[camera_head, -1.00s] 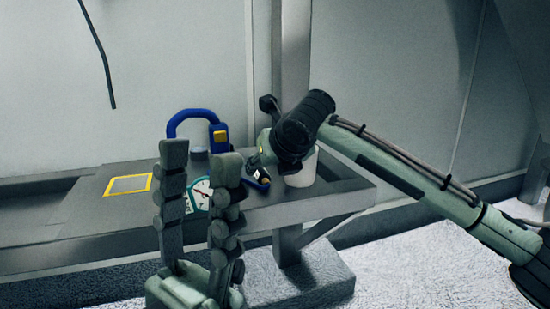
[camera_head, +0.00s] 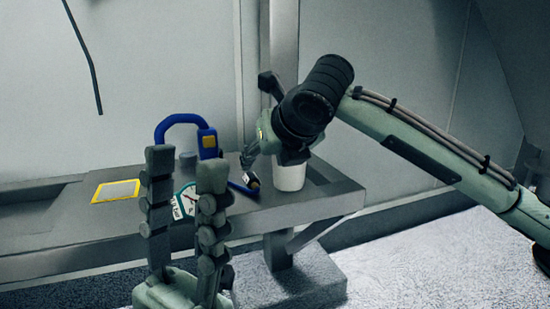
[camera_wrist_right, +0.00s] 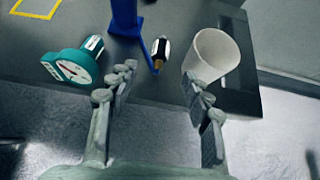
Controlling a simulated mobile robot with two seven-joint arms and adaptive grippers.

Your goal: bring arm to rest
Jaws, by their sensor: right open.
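My right gripper (camera_head: 248,163) is over the bench's right end, close to a white cup (camera_head: 290,177). In the right wrist view its fingers (camera_wrist_right: 158,80) are spread apart with nothing gripped. The cup (camera_wrist_right: 214,53) appears just beyond the right finger there; whether they touch is unclear. My left gripper (camera_head: 186,160) stands in front of the bench with its fingers pointing up, spread apart and empty. It partly hides a teal round-faced gauge (camera_head: 188,199).
The grey bench (camera_head: 280,213) also carries a blue curved-handle stand (camera_head: 180,121) with a small dark-and-orange tool (camera_wrist_right: 160,53) at its base. A yellow-edged square (camera_head: 116,191) lies left. A grey post (camera_head: 284,45) rises behind; a dark cable (camera_head: 88,60) hangs at upper left.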

